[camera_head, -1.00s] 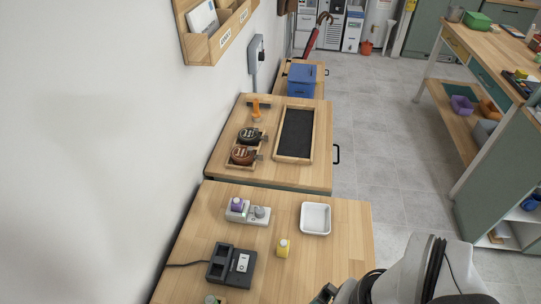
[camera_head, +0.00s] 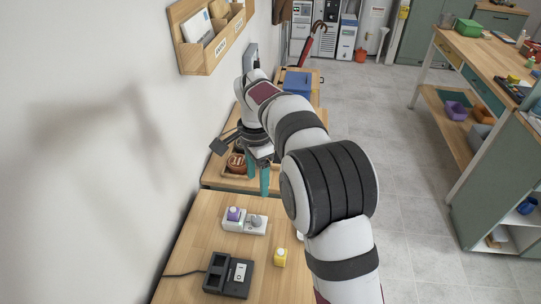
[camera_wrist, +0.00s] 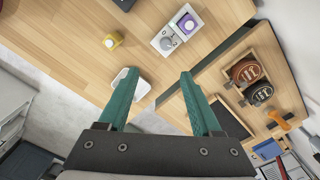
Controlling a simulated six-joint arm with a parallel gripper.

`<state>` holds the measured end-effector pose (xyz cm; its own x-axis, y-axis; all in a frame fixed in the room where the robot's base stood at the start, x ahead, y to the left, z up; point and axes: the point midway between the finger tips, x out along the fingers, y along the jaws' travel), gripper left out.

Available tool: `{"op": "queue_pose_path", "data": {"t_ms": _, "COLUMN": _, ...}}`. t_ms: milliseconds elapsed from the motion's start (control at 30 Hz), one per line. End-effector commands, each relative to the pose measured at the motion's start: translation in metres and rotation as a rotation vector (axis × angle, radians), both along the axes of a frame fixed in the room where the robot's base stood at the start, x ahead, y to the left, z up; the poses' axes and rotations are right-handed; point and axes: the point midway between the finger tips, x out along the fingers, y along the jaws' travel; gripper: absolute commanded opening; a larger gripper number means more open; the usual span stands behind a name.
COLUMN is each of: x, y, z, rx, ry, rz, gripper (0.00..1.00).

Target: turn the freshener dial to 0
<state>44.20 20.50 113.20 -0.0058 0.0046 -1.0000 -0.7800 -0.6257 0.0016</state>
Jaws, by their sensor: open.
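The freshener (camera_head: 245,221) is a pale grey block on the near wooden table, with a purple-capped part on its left and a round grey dial (camera_head: 256,220) on its right. In the wrist view the freshener (camera_wrist: 177,30) is at the top, with the dial (camera_wrist: 166,43) beside the purple part. The dial's markings are too small to read. My gripper (camera_head: 258,182) has teal fingers pointing down, above and behind the freshener, near the gap between the two tables. It is open and empty, apart from the dial; its fingers also show in the wrist view (camera_wrist: 158,76).
A yellow block (camera_head: 280,258) and a black slotted device (camera_head: 228,275) with a cable stand in front of the freshener. A white dish (camera_wrist: 142,88) is partly hidden. Two round tins (camera_wrist: 247,70) are on the far table. The wall is at left.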

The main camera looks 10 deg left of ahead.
Motion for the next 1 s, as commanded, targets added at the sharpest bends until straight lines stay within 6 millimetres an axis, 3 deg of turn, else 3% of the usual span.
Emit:
{"op": "queue_pose_path", "data": {"t_ms": 100, "x": 0.008, "y": 0.012, "z": -0.014, "rx": -0.007, "ry": -0.004, "rz": -0.019, "gripper": 0.66}}
{"op": "queue_pose_path", "data": {"t_ms": 233, "x": 0.007, "y": 0.011, "z": -0.038, "rx": -0.008, "ry": -0.001, "rz": -0.022, "gripper": 0.66}}
{"op": "queue_pose_path", "data": {"t_ms": 600, "x": 0.007, "y": 0.011, "z": -0.141, "rx": -0.006, "ry": -0.003, "rz": -0.022, "gripper": 0.66}}
{"op": "queue_pose_path", "data": {"t_ms": 800, "x": 0.008, "y": 0.011, "z": -0.164, "rx": -0.005, "ry": -0.006, "rz": -0.021, "gripper": 0.66}}
{"op": "queue_pose_path", "data": {"t_ms": 1000, "x": 0.008, "y": 0.011, "z": -0.168, "rx": -0.005, "ry": -0.006, "rz": -0.022, "gripper": 0.66}}
